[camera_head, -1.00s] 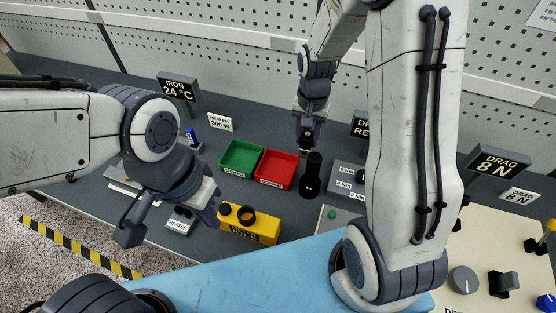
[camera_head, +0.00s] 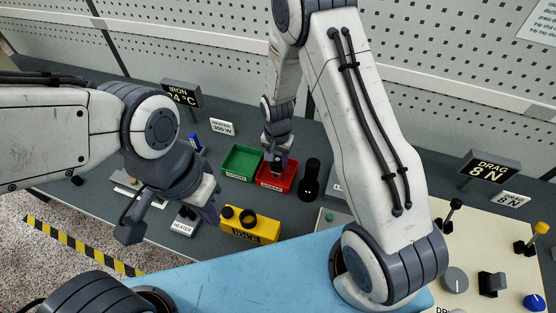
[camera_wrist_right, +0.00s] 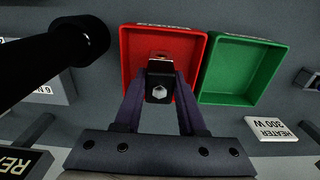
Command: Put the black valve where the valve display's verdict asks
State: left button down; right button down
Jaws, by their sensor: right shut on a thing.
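The black valve (camera_wrist_right: 160,88) is between the fingers of my right gripper (camera_wrist_right: 158,100), which is shut on it. In the right wrist view it is over the red bin (camera_wrist_right: 189,48). In the head view my right gripper (camera_head: 277,166) is above the red bin (camera_head: 289,178), whose front label seems to read scrap. The green bin (camera_head: 241,161) stands just left of it and also shows in the wrist view (camera_wrist_right: 245,70). My left gripper (camera_head: 208,207) hangs near the yellow block; its finger gap is unclear. I cannot make out a valve verdict.
A tall black cylinder (camera_head: 309,178) stands close right of the red bin. A yellow block (camera_head: 250,226) with black rings lies in front of the bins. A blue surface (camera_head: 240,275) fills the front. A drag display (camera_head: 489,169) and a knob panel are at right.

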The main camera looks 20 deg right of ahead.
jog(key=shift+f, duration=0.15)
jog(key=shift+c, duration=2.4)
grip_release()
